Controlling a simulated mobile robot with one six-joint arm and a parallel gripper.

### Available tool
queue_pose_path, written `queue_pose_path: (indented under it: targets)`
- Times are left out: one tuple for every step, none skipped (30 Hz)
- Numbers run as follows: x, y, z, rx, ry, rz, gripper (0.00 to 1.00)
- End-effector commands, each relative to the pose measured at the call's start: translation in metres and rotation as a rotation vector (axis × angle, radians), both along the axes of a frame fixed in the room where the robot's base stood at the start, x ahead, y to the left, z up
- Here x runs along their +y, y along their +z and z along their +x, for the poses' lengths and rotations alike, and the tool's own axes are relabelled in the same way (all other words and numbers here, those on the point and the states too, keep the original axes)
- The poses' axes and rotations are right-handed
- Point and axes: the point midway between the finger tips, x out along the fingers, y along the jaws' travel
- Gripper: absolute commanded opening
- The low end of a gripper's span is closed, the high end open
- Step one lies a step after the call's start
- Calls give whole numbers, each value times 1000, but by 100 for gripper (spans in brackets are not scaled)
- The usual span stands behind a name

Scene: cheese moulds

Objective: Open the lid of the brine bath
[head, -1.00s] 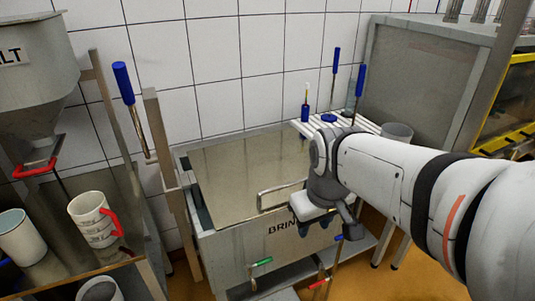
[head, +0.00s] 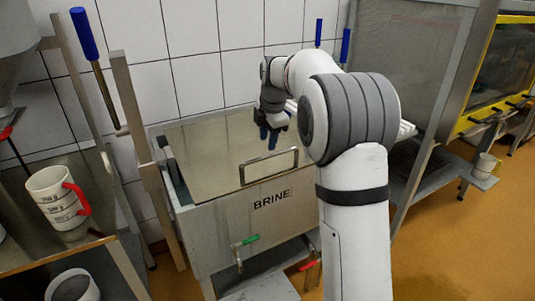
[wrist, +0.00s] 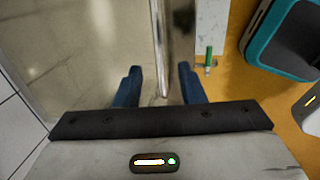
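The brine bath (head: 222,236) is a grey steel tank marked BRINE. Its flat metal lid (head: 205,160) lies level on top and looks closed. A bar handle (head: 268,168) stands at the lid's front edge. My gripper (head: 268,138) points down with blue fingers, over the lid near the handle. In the wrist view the fingers (wrist: 160,84) are apart, and a shiny bar (wrist: 159,45), seemingly the handle, runs between them in the picture. I cannot tell whether the fingertips are above it or around it. The lid (wrist: 90,40) fills the left of that view.
A green-handled tap (head: 246,241) and a red-handled one (head: 309,265) are low at the bath's front. A table with a white mug (head: 56,197) stands left. A blue-gripped lever (head: 85,34) rises beside the bath. A steel cabinet (head: 398,50) is at right.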

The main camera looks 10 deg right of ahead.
Motion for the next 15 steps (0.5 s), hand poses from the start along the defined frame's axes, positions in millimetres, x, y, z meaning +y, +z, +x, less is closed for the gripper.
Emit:
queue_pose_path:
  targets:
    - [1,-11,1,2,-1,0,36]
    - [1,-16,2,2,-1,0,36]
    - [1,-23,4,2,-1,0,36]
    - [2,-28,4,2,-2,1,36]
    - [2,-32,5,3,-2,0,36]
    - [2,-37,6,3,-2,0,36]
    - [2,-41,7,1,-2,0,36]
    - [3,-43,8,0,-2,0,36]
    - [3,-47,8,0,-3,1,36]
    - [3,-49,9,0,-3,1,36]
    - [3,-51,9,0,-3,1,36]
    - [3,-53,9,0,-3,1,36]
    - [3,-54,10,0,-3,1,36]
    - [3,-54,10,-1,-3,1,36]
    - [3,-55,10,-1,-3,1,36]
